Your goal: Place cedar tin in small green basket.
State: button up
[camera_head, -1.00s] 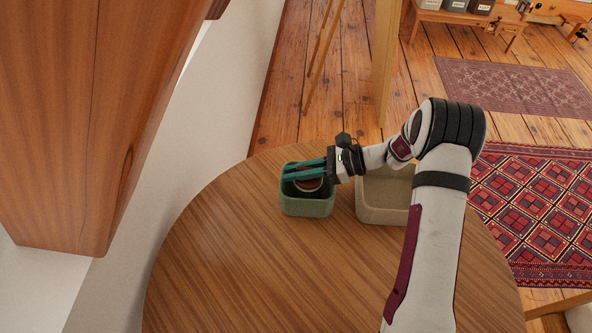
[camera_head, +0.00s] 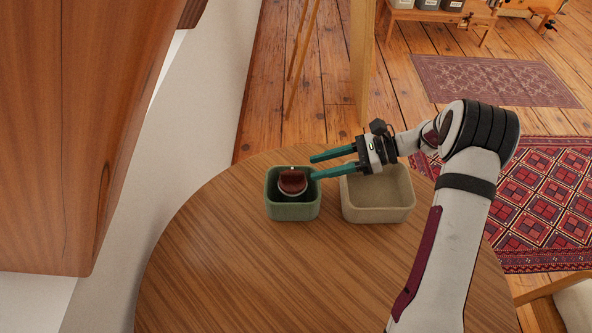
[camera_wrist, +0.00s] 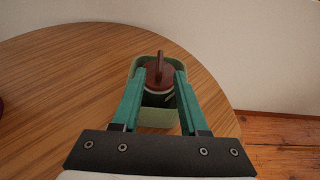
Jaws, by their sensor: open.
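The cedar tin (camera_head: 292,183), round with a reddish-brown lid, sits inside the small green basket (camera_head: 292,212) on the round table. In the wrist view the tin (camera_wrist: 160,76) shows its raised lid handle, and the green basket (camera_wrist: 157,118) surrounds it. My gripper (camera_head: 313,167) is open, its two teal fingers spread, just right of and above the basket. In the wrist view my gripper (camera_wrist: 157,77) has its fingers on either side of the tin in the picture, holding nothing. The tin's lower part is partly hidden by the basket wall.
A larger beige basket (camera_head: 378,214) stands right of the green one, under my wrist, and looks empty. The wooden table (camera_head: 300,270) is clear in front. A large timber brace (camera_head: 60,140) and a pale wall stand at left.

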jog(key=s+a+r+n+g+h, duration=0.2)
jog(key=s+r+n+h, duration=0.35)
jog(key=s+r, duration=0.5)
jog(key=s+d+f+n+t+h, duration=0.1)
jog(key=s+n+h, duration=0.5)
jog(key=s, duration=1.2)
jog(key=shift+s+d+f+n+t, duration=0.15)
jog(key=shift+s+d+n+t, duration=0.3)
jog(key=shift+d, duration=0.45)
